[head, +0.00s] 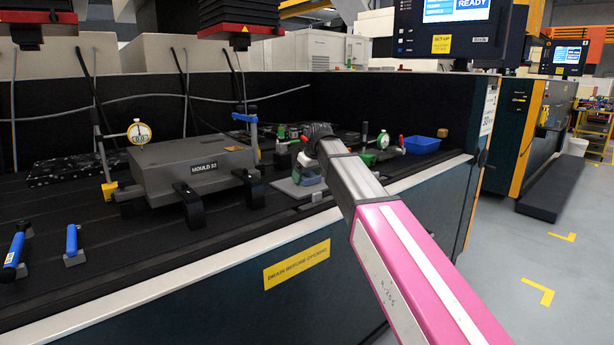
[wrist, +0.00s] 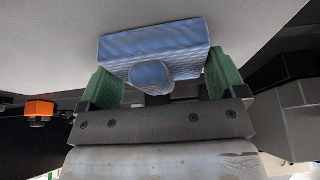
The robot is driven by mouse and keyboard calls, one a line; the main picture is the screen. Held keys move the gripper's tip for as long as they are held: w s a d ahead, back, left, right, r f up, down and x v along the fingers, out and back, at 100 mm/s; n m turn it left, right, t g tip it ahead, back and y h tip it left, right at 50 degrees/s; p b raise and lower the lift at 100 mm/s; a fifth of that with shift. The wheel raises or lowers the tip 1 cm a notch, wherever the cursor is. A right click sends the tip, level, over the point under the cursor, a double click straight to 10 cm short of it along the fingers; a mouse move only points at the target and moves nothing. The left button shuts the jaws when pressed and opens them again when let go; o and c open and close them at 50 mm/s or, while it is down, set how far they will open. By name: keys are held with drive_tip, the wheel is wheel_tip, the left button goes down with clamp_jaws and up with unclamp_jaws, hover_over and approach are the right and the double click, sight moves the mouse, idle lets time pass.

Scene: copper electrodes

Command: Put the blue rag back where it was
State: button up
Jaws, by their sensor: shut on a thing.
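In the wrist view the blue rag (wrist: 158,42) shows as a folded, block-like bundle with a woven texture and a rounded knob facing the camera. The knob sits between the two green-padded fingers of my gripper (wrist: 163,77), which is shut on the rag. The rag's wide part extends beyond the fingertips, close to a pale grey surface (wrist: 45,45); I cannot tell whether they touch. In the head view my gripper (head: 306,172) is low over a grey plate (head: 292,189) on the dark machine bed; my arm hides part of this area, and the rag is hard to make out there.
The grey mould block (head: 180,168) with clamps and a dial gauge (head: 139,133) stands left of my gripper. A blue bin (head: 422,144) and small green-and-red items stand to the right. The pale front rail (head: 160,285) edges the bed.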

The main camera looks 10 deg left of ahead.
drive_tip(key=shift+f, duration=0.15)
drive_tip(key=o, duration=0.6)
drive_tip(key=v, duration=1.2)
drive_tip(key=shift+r, duration=0.2)
